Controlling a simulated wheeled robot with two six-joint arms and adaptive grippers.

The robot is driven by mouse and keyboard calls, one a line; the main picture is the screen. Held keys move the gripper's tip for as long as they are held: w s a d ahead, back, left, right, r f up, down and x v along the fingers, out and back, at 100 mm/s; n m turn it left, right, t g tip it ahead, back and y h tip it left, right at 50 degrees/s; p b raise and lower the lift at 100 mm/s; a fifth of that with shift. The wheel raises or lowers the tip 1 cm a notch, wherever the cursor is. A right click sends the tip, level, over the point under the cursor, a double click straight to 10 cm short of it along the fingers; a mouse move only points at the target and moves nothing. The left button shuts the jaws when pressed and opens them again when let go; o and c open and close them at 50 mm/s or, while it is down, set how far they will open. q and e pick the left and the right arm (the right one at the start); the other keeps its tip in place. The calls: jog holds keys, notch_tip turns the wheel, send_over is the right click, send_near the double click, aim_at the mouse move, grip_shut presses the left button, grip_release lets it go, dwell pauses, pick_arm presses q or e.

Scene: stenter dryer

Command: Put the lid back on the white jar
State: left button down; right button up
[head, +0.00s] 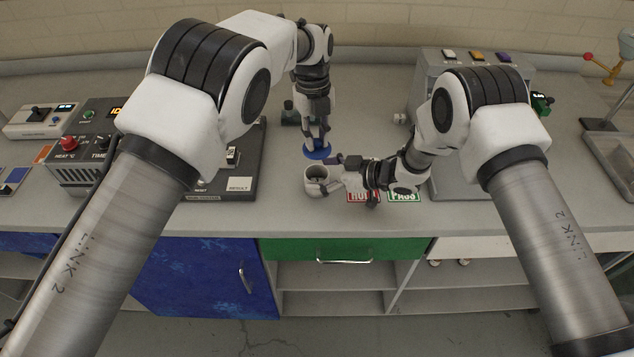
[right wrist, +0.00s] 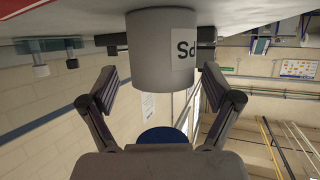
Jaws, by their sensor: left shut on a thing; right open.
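The white jar (head: 315,185) stands on the counter near its front edge, with its open mouth facing up. In the right wrist view, which is upside down, the jar (right wrist: 160,55) shows a label with dark letters. My right gripper (head: 325,182) is open, with its fingers (right wrist: 160,82) on either side of the jar; contact is not clear. My left gripper (head: 314,143) points down and is shut on the blue lid (head: 317,154), just behind the jar in the head view. The lid (right wrist: 163,135) also shows in the right wrist view, apart from the jar.
A dark panel (head: 238,187) with a result label lies left of the jar. Red and green cards (head: 404,196) lie right of it, partly under my right arm. A grey machine (head: 430,75) with coloured blocks stands at the back right. The counter's front edge is close.

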aim_at(315, 154)
pick_arm(q)
jog(key=shift+s+r, duration=0.15)
jog(key=shift+s, duration=0.05)
pick_arm(e)
jog(key=shift+s+r, duration=0.15)
jog(key=c, duration=0.5)
grip_shut()
pick_arm(q)
notch_tip(315, 154, down, 5)
jog(key=shift+a+f, duration=0.1)
pick_arm(e)
jog(key=shift+s, duration=0.1)
pick_arm(q)
jog(key=shift+f, duration=0.85)
pick_arm(e)
jog(key=shift+s, duration=0.1)
pick_arm(q)
jog(key=shift+f, duration=0.2)
